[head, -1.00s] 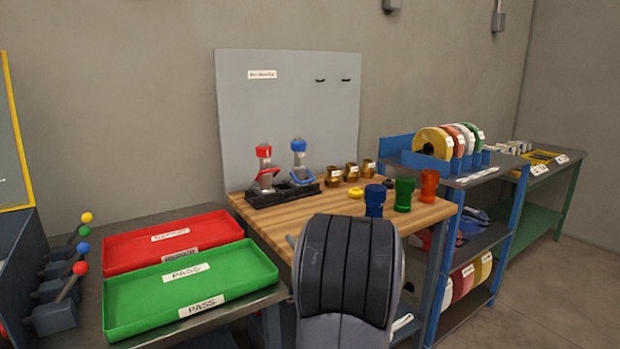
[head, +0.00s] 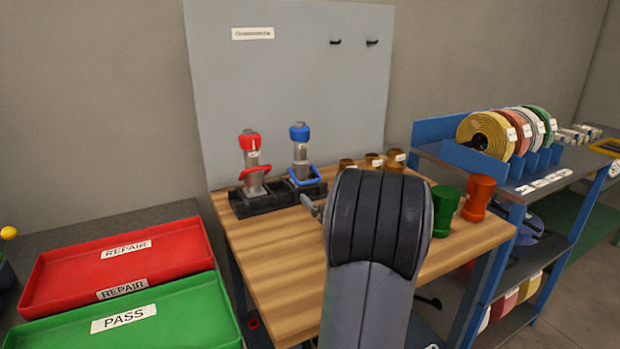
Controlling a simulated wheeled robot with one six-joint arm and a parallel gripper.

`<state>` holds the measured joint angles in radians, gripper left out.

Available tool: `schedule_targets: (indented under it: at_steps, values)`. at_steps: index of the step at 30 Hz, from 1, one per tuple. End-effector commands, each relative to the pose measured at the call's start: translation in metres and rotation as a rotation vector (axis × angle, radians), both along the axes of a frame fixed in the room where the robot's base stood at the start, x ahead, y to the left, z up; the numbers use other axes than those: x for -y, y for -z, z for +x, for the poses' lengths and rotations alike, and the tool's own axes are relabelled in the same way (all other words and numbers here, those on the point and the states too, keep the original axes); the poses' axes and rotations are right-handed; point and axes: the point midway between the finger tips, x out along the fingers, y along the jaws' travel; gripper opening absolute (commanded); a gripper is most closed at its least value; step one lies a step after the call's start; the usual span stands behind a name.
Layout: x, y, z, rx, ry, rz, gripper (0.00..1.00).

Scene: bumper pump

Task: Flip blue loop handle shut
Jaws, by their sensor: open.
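The blue loop handle (head: 304,181) sits low around the front of a grey, blue-capped pump (head: 300,151) at the back of the wooden bench. It looks nearly flat, but its exact angle is too small to tell. The pump stands upright in a black base (head: 240,207), right of a red-capped pump (head: 250,152) with a red loop (head: 254,172). A small grey part of my gripper (head: 312,206) shows past my arm, in front of the black base and apart from the blue loop. The rest of my gripper is hidden behind my arm.
Brass fittings (head: 373,161) stand right of the pumps, partly behind my arm. A green fitting (head: 445,209) and an orange fitting (head: 478,198) stand at the bench's right. Red (head: 35,290) and green trays lie at left. The bench's front left (head: 275,262) is clear.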

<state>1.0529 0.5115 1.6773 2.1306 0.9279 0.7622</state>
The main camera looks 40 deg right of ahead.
Motion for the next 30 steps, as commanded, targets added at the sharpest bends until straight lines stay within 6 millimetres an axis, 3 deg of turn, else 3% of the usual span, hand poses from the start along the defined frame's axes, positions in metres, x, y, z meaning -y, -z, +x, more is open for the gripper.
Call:
schedule_targets:
  at_steps: [9,15,27,30]
  values:
    - [0.018,0.000,0.059,0.001,-0.003,-0.001,0.92]
    - [0.025,0.000,0.082,0.001,-0.002,0.000,0.92]
    - [0.028,0.000,0.088,0.001,0.000,0.000,0.92]
    - [0.028,0.000,0.088,0.001,0.000,0.000,0.84]
